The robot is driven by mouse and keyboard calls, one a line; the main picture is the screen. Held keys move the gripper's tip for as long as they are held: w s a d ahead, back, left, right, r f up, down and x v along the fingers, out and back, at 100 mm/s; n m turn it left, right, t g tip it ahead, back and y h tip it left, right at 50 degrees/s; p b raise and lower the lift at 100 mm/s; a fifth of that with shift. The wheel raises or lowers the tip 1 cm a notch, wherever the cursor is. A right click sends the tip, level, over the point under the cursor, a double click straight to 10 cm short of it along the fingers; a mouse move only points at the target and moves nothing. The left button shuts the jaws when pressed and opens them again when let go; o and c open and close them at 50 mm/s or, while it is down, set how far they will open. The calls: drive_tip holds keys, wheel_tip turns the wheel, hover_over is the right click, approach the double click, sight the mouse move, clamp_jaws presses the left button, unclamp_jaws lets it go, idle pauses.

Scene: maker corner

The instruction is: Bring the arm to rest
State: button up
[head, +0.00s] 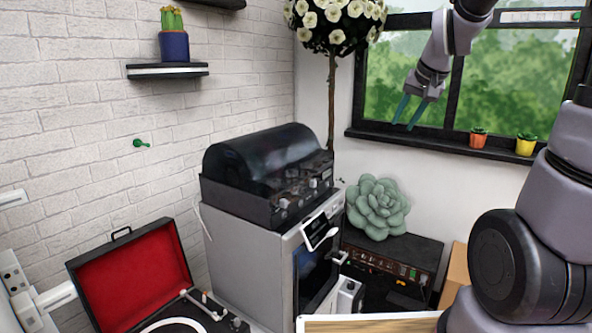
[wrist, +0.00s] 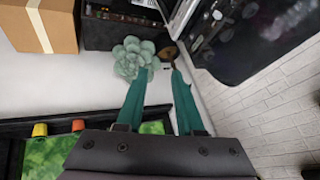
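My gripper (head: 411,110) is raised in front of the window in the head view, at the upper right. Its two teal fingers point down and stand apart, with nothing between them. In the wrist view my gripper (wrist: 158,90) also shows its fingers spread and empty, over the pale wall and a succulent. My arm is bent, with its large grey links at the right side of the head view.
A grey cabinet (head: 245,258) bears a black machine (head: 262,160). A green succulent (head: 378,208) sits on a black box (head: 425,250). Small pots (head: 525,146) stand on the window sill (head: 440,142). An open red-lined record player (head: 130,275) is at lower left.

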drive_tip(key=s+a+r, duration=0.1)
drive_tip(key=s+r, duration=0.1)
drive_tip(key=s, duration=0.7)
drive_tip(key=s+a+r, duration=0.1)
drive_tip(key=s+r, duration=0.1)
drive_tip(key=s, duration=0.8)
drive_tip(key=shift+a+r+t+y, duration=0.3)
drive_tip(key=shift+r+y, duration=0.1)
